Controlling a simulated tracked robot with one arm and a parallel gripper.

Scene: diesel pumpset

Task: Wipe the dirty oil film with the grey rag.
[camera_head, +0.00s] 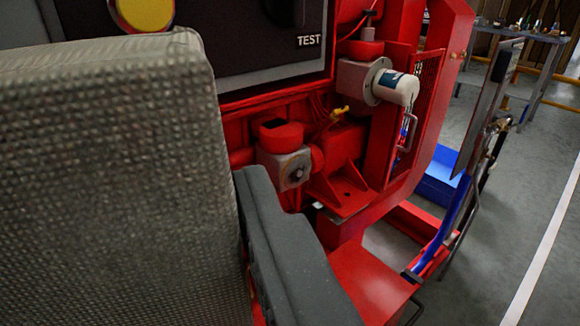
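The grey rag (110,180) is a thick, woven, block-like pad that fills the left of the view, very close to the camera. One dark grey finger of my gripper (283,250) presses along the rag's right side. The other finger is hidden behind the rag. The gripper appears shut on the rag and holds it up in front of the red pumpset (350,195). No dirty oil film can be made out in this view; the rag hides much of the pumpset's left side.
A dark panel marked TEST (280,50) with a yellow round button (146,12) is behind the rag. A white filter canister (396,88) and a grey valve body (287,168) stick out from the pumpset. A blue bin (440,175) stands on the floor; open floor lies at right.

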